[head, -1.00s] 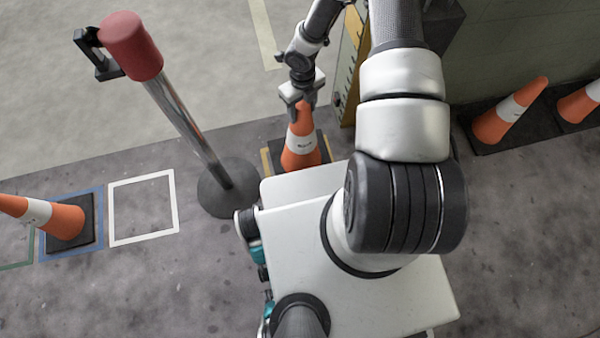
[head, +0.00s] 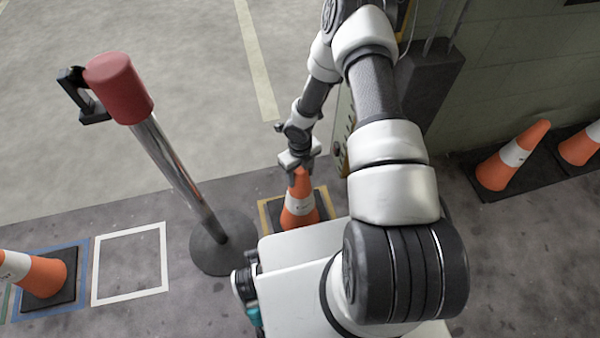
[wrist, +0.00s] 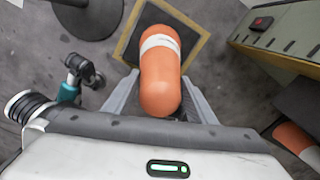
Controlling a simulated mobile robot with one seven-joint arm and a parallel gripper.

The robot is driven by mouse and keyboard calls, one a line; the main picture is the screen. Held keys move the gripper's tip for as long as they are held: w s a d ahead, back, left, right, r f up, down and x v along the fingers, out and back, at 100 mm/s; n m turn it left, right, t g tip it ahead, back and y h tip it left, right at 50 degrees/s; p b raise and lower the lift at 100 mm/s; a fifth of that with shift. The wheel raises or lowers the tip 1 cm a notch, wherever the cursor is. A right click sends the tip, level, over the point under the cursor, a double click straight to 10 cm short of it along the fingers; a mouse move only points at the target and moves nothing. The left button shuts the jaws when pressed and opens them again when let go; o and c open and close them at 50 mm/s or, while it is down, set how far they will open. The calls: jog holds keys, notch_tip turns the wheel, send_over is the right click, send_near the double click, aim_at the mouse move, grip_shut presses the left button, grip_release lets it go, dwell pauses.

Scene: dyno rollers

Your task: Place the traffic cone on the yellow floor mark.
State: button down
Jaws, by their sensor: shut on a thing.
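The orange traffic cone (head: 299,206) with a white band and black square base stands upright in the middle of the head view. My gripper (head: 301,172) is shut on its top from above. The yellow floor mark (head: 264,216) is a square outline around the cone's base; its near side is hidden by my body. In the wrist view, the cone (wrist: 160,85) sits between the fingers of my gripper (wrist: 158,97), with the yellow mark (wrist: 199,52) showing around the black base. I cannot tell whether the base touches the floor.
A red-topped post (head: 120,88) on a round base stands left of the cone. A white floor square (head: 130,263) and another cone (head: 45,272) on a blue mark lie further left. Two cones (head: 513,156) stand by the right wall. A cabinet (wrist: 285,30) stands near the mark.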

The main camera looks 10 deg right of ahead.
aim_at(300, 198)
notch_tip(300, 198, down, 3)
jog(key=shift+w+f+b, duration=0.1)
jog(key=shift+f+b, duration=0.05)
jog(key=shift+b, duration=0.4)
jog(key=c, duration=1.2)
grip_release()
jog(key=shift+f, duration=0.1)
jog(key=o, duration=0.4)
jog(key=shift+o, duration=0.2)
